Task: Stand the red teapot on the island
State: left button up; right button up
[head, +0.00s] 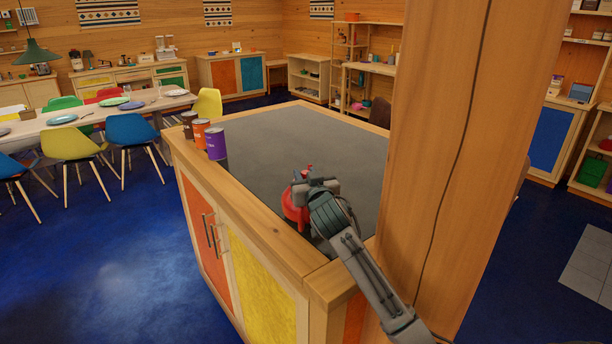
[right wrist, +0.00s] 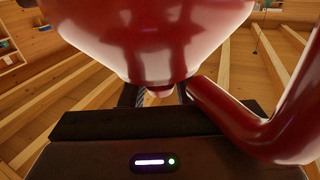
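The red teapot (head: 294,208) shows in the head view at the near end of the grey-topped island (head: 290,135), partly hidden by my right gripper (head: 312,186). I cannot tell whether its base touches the top. In the right wrist view the glossy red teapot (right wrist: 150,35) fills the upper middle, very close, with a curved red tube at the right. My right gripper's dark fingers (right wrist: 158,94) lie on both sides of a small red knob-like part and look shut on it. The fingertips are partly hidden by the teapot. My left gripper is out of view.
A brown, an orange (head: 201,131) and a purple can (head: 215,142) stand along the island's left edge. A thick wooden post (head: 470,150) rises beside my right arm and hides the island's right side. The middle of the island top is clear.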

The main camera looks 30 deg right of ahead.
jog(key=shift+o, duration=1.4)
jog(key=shift+s, duration=0.1)
jog(key=shift+r, duration=0.1)
jog(key=b+v, duration=0.3)
jog(key=v, duration=0.9)
